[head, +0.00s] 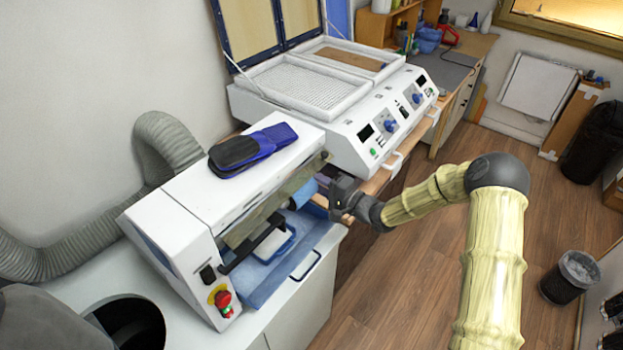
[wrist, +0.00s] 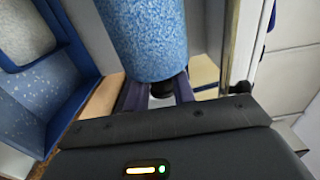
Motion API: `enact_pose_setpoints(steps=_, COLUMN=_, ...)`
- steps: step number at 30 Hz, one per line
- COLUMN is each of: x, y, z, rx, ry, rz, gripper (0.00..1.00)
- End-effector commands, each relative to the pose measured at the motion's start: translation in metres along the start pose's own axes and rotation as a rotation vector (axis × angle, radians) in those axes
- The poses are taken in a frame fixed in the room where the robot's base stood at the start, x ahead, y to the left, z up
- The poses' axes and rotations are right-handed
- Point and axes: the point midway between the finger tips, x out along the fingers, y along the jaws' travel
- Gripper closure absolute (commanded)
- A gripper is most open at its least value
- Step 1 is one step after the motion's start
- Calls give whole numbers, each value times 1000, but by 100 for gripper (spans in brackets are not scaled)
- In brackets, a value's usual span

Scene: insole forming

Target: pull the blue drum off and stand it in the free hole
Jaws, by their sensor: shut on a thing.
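The blue speckled drum (head: 303,193) sits at the right end of the white grinding machine (head: 225,190), under its cover. In the wrist view the drum (wrist: 143,40) fills the top middle, its end facing my gripper. My gripper (head: 335,195) is at the drum's right end. In the wrist view its two fingers (wrist: 160,92) are shut around the dark stub at the drum's end. The drum's far end is hidden, so I cannot tell how far it sits on its shaft. I cannot make out a free hole for it.
A blue tray (head: 310,243) with a white pad lies below the drum. Blue and black insoles (head: 250,147) lie on top of the machine. A white twin-bed heating unit (head: 330,95) stands behind. A dark round opening (head: 135,325) is at front left.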

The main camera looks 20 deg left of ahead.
Motion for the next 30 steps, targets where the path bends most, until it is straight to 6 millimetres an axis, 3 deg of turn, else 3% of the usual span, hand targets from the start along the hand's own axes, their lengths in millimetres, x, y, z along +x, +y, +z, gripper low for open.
enact_pose_setpoints(steps=30, x=-66, y=-1, z=-1, rx=0, ry=1, rz=0, gripper=100)
